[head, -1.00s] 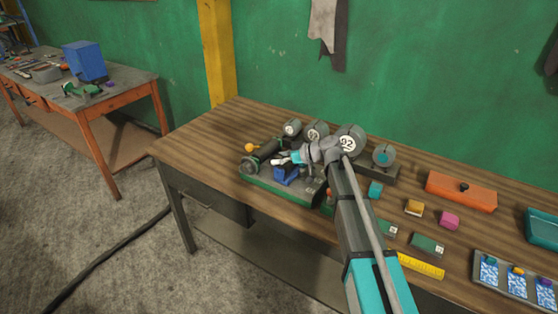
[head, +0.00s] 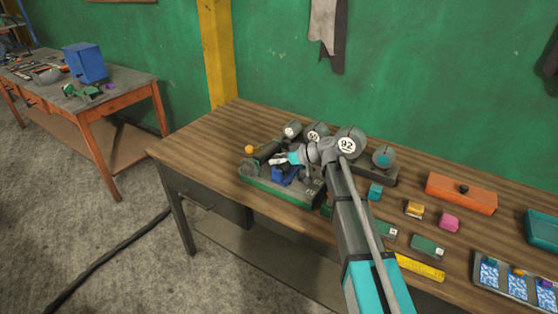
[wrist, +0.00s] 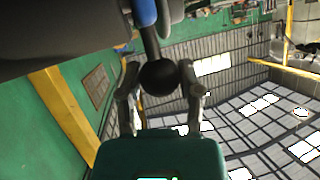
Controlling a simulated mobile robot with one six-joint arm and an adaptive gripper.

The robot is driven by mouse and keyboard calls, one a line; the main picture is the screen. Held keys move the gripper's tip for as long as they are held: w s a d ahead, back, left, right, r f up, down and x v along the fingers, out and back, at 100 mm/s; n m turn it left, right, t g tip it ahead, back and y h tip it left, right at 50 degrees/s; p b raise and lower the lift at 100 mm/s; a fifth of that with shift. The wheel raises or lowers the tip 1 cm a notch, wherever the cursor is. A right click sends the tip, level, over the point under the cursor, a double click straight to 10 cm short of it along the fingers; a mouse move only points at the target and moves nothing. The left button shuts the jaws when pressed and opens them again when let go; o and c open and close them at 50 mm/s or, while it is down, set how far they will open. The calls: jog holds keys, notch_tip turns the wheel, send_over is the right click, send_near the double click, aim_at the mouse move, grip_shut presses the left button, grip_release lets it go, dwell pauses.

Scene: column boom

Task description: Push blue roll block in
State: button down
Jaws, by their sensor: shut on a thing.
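The blue roll block (head: 284,175) sits on a green-edged base (head: 262,188) at the left of the wooden table, in front of a dark roll (head: 266,152). My gripper (head: 274,161) reaches leftward just above the blue block. In the wrist view my gripper (wrist: 160,88) is shut on a dark ball knob (wrist: 158,76), one finger on each side. The knob's stem runs up to a blue part (wrist: 144,12) and a large dark body. My arm hides part of the base's right side. Whether the knob belongs to the blue block is not clear.
Round gauges (head: 351,143) stand behind my arm, one marked 92. A small orange ball (head: 249,149) is at the roll's left end. An orange box (head: 461,193), small coloured blocks and a tray (head: 512,284) lie to the right. The table's left end is clear.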

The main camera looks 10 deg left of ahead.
jog(key=a, duration=0.1)
jog(key=w+a, duration=0.1)
jog(key=shift+a, duration=0.35)
jog(key=shift+c, duration=1.3)
grip_release()
jog(key=shift+s, duration=0.1)
jog(key=shift+d, duration=0.2)
jog(key=shift+s+d, duration=0.35)
jog(key=shift+d, duration=0.55)
jog(key=p+v, duration=0.5)
jog(key=v, duration=1)
jog(key=s+d+f+m+h+p, duration=0.1)
jog(key=s+d+f+m+h, duration=0.5)
jog(key=s+d, duration=0.5)
jog(key=shift+d+f+m+h, duration=0.25)
jog(key=shift+f+m+h, duration=0.25)
jog(key=shift+f, duration=0.5)
